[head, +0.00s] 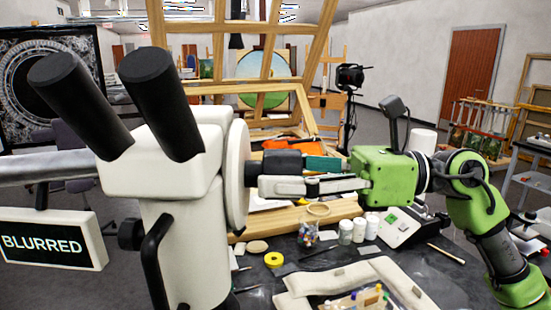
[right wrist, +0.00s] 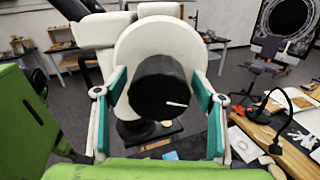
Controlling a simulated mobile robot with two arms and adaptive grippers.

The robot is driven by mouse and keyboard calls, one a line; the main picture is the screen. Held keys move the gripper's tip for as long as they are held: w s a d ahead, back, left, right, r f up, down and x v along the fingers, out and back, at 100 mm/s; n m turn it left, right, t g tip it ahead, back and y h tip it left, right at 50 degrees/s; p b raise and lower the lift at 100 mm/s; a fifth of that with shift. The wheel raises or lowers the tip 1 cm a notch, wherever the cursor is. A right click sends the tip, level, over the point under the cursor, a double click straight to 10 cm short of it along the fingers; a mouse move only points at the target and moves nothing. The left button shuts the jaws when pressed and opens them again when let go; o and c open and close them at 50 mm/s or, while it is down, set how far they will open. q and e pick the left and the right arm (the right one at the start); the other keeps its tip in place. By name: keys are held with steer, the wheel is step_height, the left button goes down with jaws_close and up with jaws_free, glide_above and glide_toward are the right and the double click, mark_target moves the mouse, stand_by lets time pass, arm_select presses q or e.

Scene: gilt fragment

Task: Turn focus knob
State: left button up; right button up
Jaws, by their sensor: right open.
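The white microscope (head: 182,190) with two black eyepieces fills the left of the head view. Its black focus knob (head: 280,161) sticks out to the right from a pale round disc (head: 236,175). In the right wrist view the knob (right wrist: 158,84) faces me, with a short white mark on its face pointing right. My right gripper (head: 272,178) is open, its fingers on either side of the knob; I cannot tell whether they touch it. A sign (head: 50,240) on the left reads "BLURRED". My left gripper is not in view.
Below the knob, the dark table holds white jars (head: 346,231), a yellow tape roll (head: 274,260) and a pale cloth (head: 355,280). A wooden frame (head: 262,75) stands behind. Open floor lies beyond the table.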

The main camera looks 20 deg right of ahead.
steer(key=shift+w+a, duration=0.1)
steer(key=shift+a, duration=0.25)
steer(key=c, duration=1.1)
steer(key=shift+m, duration=0.3)
steer(key=shift+d+m+p, duration=0.1)
steer(key=shift+m+p, duration=0.4)
steer(key=shift+m, duration=2.1)
steer(key=o, duration=1.1)
